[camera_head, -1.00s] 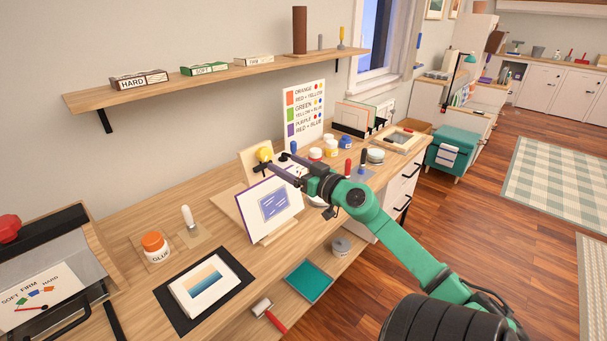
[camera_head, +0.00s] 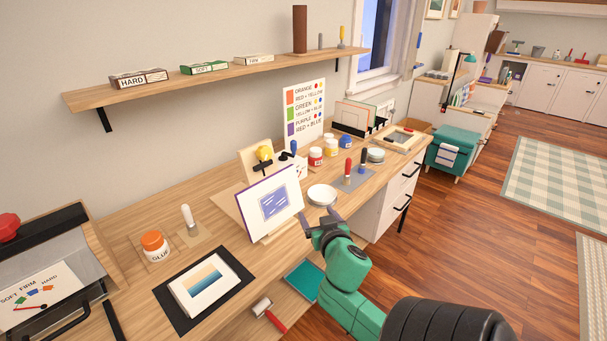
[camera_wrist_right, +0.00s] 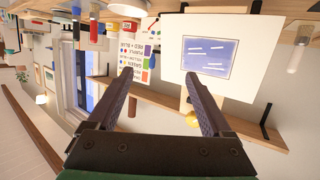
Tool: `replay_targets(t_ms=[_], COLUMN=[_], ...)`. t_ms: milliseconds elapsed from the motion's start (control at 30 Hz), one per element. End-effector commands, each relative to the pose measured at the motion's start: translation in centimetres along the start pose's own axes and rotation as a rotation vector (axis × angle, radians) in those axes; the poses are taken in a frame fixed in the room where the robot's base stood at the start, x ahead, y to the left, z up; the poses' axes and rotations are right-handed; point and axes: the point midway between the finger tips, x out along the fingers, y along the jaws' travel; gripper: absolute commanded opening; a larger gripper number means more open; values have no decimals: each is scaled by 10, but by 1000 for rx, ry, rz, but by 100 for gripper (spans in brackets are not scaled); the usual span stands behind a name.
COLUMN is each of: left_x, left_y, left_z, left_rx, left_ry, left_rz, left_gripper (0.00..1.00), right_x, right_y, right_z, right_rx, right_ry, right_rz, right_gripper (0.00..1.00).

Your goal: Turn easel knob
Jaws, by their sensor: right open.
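The easel (camera_head: 248,235) stands on the desk and holds a white picture with a blue panel (camera_head: 272,203). Its yellow knob (camera_head: 264,153) sits at the top, behind the picture, with a black piece just below it. The knob also shows in the right wrist view (camera_wrist_right: 193,119), partly hidden by a finger. My right gripper (camera_head: 320,219) is open and empty, in front of the desk's edge and to the right of the picture, apart from the knob. In the right wrist view its two fingers (camera_wrist_right: 158,75) are spread. My left gripper is not in view.
A white bowl (camera_head: 322,194), paint jars (camera_head: 316,156) and red- and blue-handled tools (camera_head: 348,168) stand right of the easel. A wall shelf (camera_head: 220,77) runs above.

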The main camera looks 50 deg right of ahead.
Motion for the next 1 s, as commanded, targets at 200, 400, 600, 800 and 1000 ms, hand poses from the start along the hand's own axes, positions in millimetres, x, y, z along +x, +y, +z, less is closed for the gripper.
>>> replay_targets(t_ms=[200,400,600,800,1000], left_x=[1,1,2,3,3], left_y=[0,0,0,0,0], left_z=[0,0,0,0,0], left_rx=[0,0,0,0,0], left_ry=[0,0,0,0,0], left_rz=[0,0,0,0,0], left_gripper=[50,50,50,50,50], right_x=[-6,-14,-20,-26,-28], right_y=[-16,-33,-50,-62,-65], right_z=[53,99,146,178,185], right_rx=[-69,-142,-214,-264,-277], right_ry=[-189,-341,-471,-552,-571], right_rz=[-5,-44,-101,-150,-162], right_gripper=[84,84,84,84,84])
